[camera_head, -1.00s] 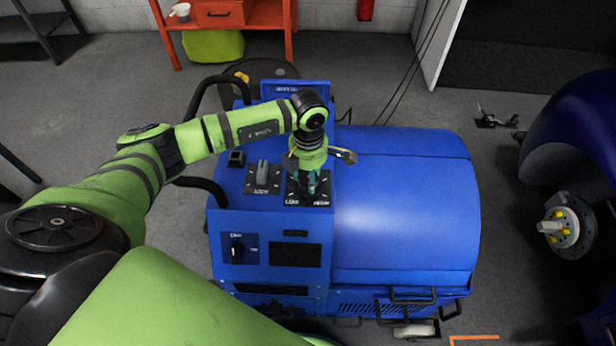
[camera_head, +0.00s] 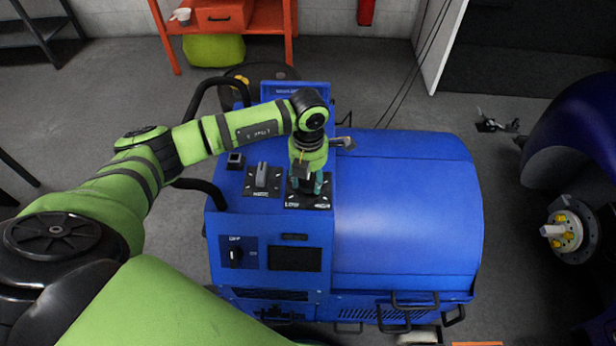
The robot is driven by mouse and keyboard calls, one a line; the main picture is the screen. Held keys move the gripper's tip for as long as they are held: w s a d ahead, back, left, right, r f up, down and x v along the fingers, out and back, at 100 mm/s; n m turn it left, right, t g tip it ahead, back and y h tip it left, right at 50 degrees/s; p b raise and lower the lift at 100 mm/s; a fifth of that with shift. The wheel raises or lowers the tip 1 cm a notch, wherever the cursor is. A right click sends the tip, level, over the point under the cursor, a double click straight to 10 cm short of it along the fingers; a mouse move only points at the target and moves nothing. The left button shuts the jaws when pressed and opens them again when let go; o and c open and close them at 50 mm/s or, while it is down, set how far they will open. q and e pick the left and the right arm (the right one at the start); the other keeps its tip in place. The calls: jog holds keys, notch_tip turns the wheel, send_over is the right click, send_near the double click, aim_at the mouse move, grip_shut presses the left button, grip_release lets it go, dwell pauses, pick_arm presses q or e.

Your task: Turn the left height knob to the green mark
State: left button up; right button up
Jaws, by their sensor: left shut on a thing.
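The blue dynamometer cabinet (camera_head: 400,205) has two dark dial plates on its top left part. The left plate carries a grey knob (camera_head: 261,174) that stands free, its bar pointing roughly away from me. My left gripper (camera_head: 308,186) points down over the right dial plate (camera_head: 314,203) and is shut on the knob there. The fingers and wrist hide most of that knob and its pointer. I cannot make out a green mark or read the labels clearly. My right gripper is not in view.
A black rotary switch (camera_head: 236,253) and dark screen (camera_head: 295,258) are on the cabinet's front. Black handrails (camera_head: 203,190) curve along its left side. An orange bench (camera_head: 232,18) stands behind; a car wheel hub (camera_head: 566,231) is at right.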

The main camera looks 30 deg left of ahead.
aim_at(309, 180)
pick_arm(q)
jog(key=shift+d+f, duration=0.1)
jog(key=shift+d, duration=0.05)
jog(key=o, duration=1.1)
jog(key=shift+o, duration=0.2)
jog(key=shift+r, duration=0.2)
notch_tip(309, 180, up, 12)
jog(key=shift+f, duration=0.15)
